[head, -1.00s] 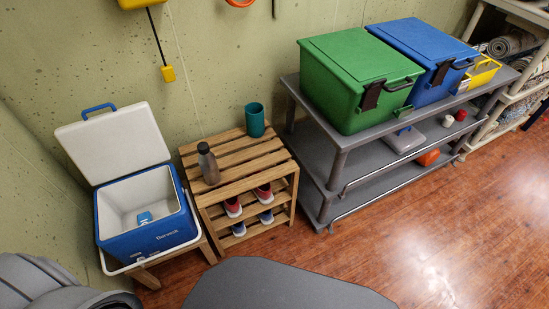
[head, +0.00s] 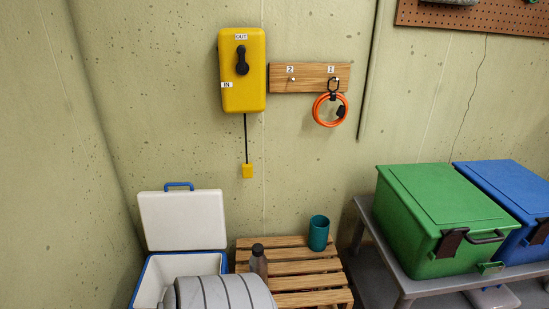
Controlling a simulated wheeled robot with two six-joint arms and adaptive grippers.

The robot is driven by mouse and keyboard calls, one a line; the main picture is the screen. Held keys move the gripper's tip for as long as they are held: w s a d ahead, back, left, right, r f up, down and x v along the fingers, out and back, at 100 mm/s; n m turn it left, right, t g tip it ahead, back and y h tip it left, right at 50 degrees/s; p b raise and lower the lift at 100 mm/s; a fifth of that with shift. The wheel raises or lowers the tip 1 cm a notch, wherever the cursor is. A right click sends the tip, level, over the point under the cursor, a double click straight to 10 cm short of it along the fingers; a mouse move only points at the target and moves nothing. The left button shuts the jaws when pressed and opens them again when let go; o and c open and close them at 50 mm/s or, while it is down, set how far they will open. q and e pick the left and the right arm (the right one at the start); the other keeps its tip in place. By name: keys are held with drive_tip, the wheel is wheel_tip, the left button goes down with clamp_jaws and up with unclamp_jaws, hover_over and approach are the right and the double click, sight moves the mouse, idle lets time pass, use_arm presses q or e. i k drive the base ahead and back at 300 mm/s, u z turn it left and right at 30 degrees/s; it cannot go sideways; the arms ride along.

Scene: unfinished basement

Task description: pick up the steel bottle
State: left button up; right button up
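The steel bottle (head: 258,262) is grey with a dark cap. It stands upright on the slatted wooden rack (head: 300,268), at the rack's left side. Its lower part is hidden behind a grey rounded part of mine at the bottom of the head view. A teal cup (head: 319,233) stands behind it and to the right on the same rack. Neither of my grippers shows in the head view.
An open blue cooler (head: 150,281) with a raised white lid (head: 183,220) stands left of the rack. Green (head: 430,215) and blue (head: 505,200) bins sit on a grey shelf at right. A yellow box (head: 242,70) and an orange ring (head: 317,112) hang on the wall.

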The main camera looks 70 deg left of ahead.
sight(258, 260)
drive_tip(key=i, duration=1.45)
drive_tip(key=u, duration=1.95)
